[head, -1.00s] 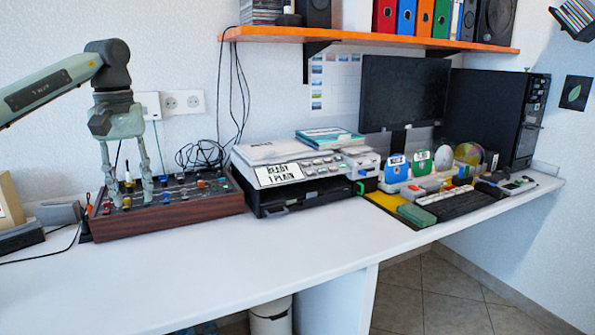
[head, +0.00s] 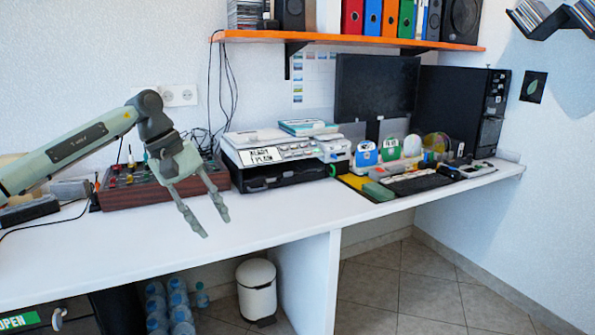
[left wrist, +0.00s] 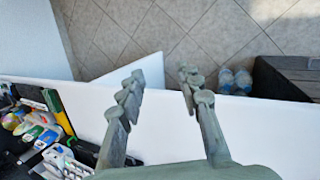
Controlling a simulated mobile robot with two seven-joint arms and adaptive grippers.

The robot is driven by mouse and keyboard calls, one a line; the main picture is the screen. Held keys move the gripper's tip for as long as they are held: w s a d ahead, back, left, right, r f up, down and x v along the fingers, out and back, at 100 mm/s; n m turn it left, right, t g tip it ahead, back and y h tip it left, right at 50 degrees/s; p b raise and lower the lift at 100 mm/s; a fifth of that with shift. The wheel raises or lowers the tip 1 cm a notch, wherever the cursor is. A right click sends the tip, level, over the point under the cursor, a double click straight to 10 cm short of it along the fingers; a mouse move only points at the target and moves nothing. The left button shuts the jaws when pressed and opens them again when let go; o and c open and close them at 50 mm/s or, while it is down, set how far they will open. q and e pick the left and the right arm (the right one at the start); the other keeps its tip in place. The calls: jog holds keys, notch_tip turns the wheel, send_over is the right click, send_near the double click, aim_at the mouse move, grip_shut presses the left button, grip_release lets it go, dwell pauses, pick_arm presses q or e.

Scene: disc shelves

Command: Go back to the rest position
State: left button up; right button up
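My left gripper (head: 213,218) is in front of the wooden-sided control panel (head: 135,190) in the head view, above the white desk (head: 270,215). Its two fingers are spread apart with nothing between them. In the left wrist view the open gripper (left wrist: 160,88) shows over the desk's front edge, with tiled floor beyond.
A printer (head: 285,155) stands mid-desk, with a monitor (head: 375,90), keyboard (head: 418,184) and black computer tower (head: 460,110) to the right. An orange shelf (head: 350,39) hangs above. A white bin (head: 257,290) and several water bottles (head: 180,310) are below the desk.

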pick_arm(q)
jog(key=d+n+t+h, duration=0.5)
jog(key=d+n+h, duration=0.85)
jog(key=d, duration=0.75)
jog(key=w+a+f+n+t+y, duration=0.2)
jog(key=a+f+n+t+y, duration=0.35)
jog(key=n, duration=0.85)
jog(key=w+a+f+n+t+y, duration=0.2)
jog(key=a+f+n+t+y, duration=0.4)
jog(key=n, duration=0.8)
jog(key=s+a+f+n+g+y, duration=0.1)
jog(key=s+a+f+n+y, duration=0.2)
jog(key=a+f+n, duration=0.3)
jog(key=s+a+f+n+g+y, duration=0.2)
jog(key=s+a+f+n+y, duration=0.15)
jog(key=f, duration=0.55)
jog(key=s+a+f+n+g, duration=0.3)
jog(key=s+f, duration=0.4)
jog(key=s, duration=0.3)
jog(key=s+a+f+n+g+y, duration=0.1)
jog(key=s+a+f+n+g, duration=0.2)
jog(key=s+f, duration=0.4)
jog(key=s+a+f+n+g, duration=0.3)
jog(key=s+f+n+g, duration=0.2)
jog(key=s, duration=0.9)
notch_tip(320, 180, down, 2)
jog(key=shift+s+a+f+n, duration=0.15)
jog(key=shift+a+n, duration=0.05)
jog(key=shift+n, duration=0.9)
